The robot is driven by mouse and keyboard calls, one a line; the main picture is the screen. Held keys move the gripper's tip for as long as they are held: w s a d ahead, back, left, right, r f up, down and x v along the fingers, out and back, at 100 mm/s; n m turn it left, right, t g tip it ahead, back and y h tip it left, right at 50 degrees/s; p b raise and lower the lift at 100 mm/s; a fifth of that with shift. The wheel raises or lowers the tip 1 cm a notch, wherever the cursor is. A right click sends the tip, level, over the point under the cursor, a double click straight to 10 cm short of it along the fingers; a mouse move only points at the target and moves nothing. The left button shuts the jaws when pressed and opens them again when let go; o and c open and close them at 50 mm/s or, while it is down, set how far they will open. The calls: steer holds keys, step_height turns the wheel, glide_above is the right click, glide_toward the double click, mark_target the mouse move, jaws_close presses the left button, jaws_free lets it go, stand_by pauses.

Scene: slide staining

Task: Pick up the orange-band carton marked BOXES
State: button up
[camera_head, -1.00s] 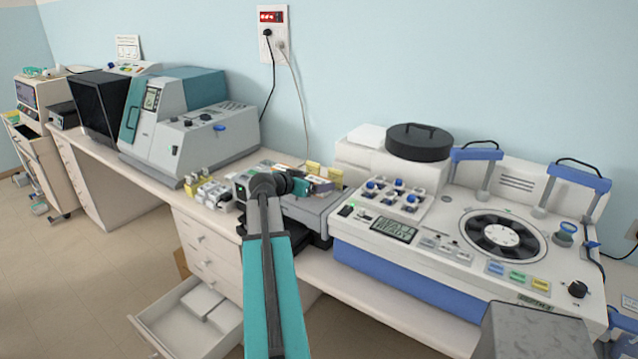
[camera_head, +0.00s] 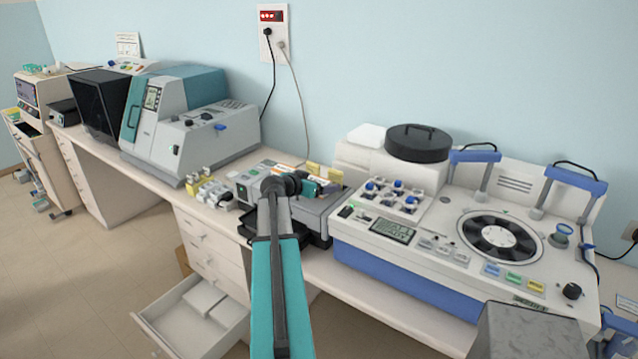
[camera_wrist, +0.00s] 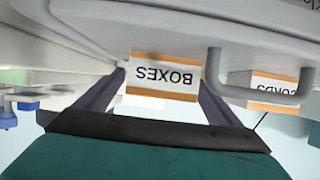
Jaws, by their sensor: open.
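The carton marked BOXES (camera_wrist: 162,76) shows upside down in the wrist view, white with orange bands along its edges. It lies between the two dark fingers of my gripper (camera_wrist: 162,95), which stand apart on either side of it. I cannot tell whether either finger touches it. In the head view my gripper (camera_head: 325,187) is over the grey device in the middle of the bench, partly hidden by my arm. I cannot make out the BOXES carton for certain in the head view.
A second orange-banded carton (camera_wrist: 272,88) with partly hidden lettering sits behind a grey handle (camera_wrist: 212,75). A white and blue stainer (camera_head: 400,260) stands to the right of my arm. An open drawer (camera_head: 190,320) juts out below the bench.

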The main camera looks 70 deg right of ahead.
steer(key=shift+p+x, duration=0.45)
steer(key=shift+x, duration=0.75)
steer(key=c, duration=1.1)
steer(key=shift+r, duration=0.15)
steer(key=shift+c, duration=0.2)
steer(key=shift+r+b, duration=1.3)
steer(key=shift+r, duration=0.3)
steer(key=a+r+b, duration=0.1)
steer(key=a+b, duration=0.4)
steer(key=a, duration=1.1)
steer(key=shift+s+r+b, duration=0.25)
steer(key=shift+s+b, duration=0.15)
steer(key=shift+s, duration=0.05)
